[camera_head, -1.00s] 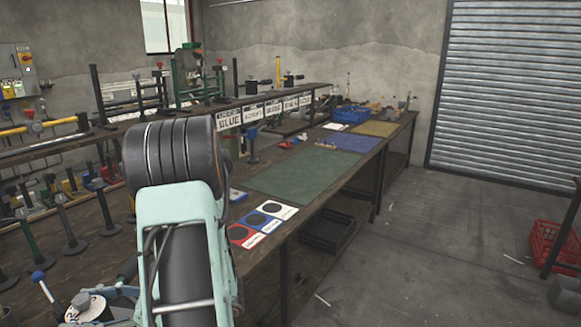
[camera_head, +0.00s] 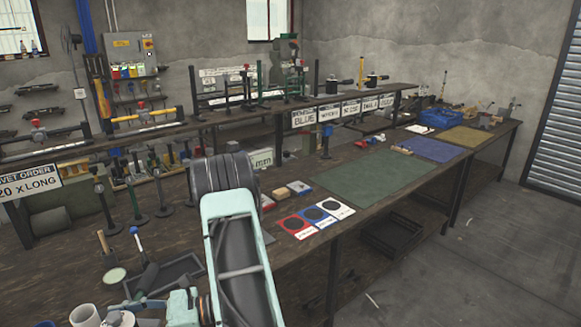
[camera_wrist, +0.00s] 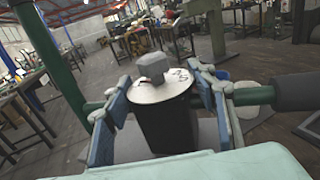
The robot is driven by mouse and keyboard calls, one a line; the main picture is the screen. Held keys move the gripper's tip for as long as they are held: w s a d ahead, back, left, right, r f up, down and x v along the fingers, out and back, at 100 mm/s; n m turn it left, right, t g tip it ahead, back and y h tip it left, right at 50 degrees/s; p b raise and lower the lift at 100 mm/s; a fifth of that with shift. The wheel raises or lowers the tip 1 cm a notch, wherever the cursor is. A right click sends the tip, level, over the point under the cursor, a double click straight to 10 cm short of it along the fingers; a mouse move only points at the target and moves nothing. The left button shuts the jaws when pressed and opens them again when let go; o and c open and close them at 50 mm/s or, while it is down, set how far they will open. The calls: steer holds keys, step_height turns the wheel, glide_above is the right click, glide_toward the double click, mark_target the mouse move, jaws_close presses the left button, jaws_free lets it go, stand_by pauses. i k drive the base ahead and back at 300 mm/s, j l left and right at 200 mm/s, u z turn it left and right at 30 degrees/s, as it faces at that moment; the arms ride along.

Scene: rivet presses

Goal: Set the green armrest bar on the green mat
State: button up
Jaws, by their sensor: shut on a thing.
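The green mat (camera_head: 365,182) lies flat and bare on the long workbench in the head view. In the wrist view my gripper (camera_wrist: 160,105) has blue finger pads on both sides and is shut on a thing. The green armrest bar (camera_wrist: 47,42) shows as a dark green tube beside the left finger. A green section with a thick dark grip (camera_wrist: 293,92) shows on the right side. A dark cylinder with a pale disc and grey block stands between the pads. The exact contact is unclear. In the head view the held bar cannot be made out.
Red, blue and white cards (camera_head: 315,217) lie at the mat's near left. A blue-violet mat (camera_head: 430,149) and a yellow mat (camera_head: 467,136) lie beyond it. Stands and posts crowd the bench's left part, below a raised shelf (camera_head: 290,104) with label signs.

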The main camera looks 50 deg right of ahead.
mark_target(366, 177)
steer(key=l+u, duration=0.15)
steer(key=l, duration=4.8)
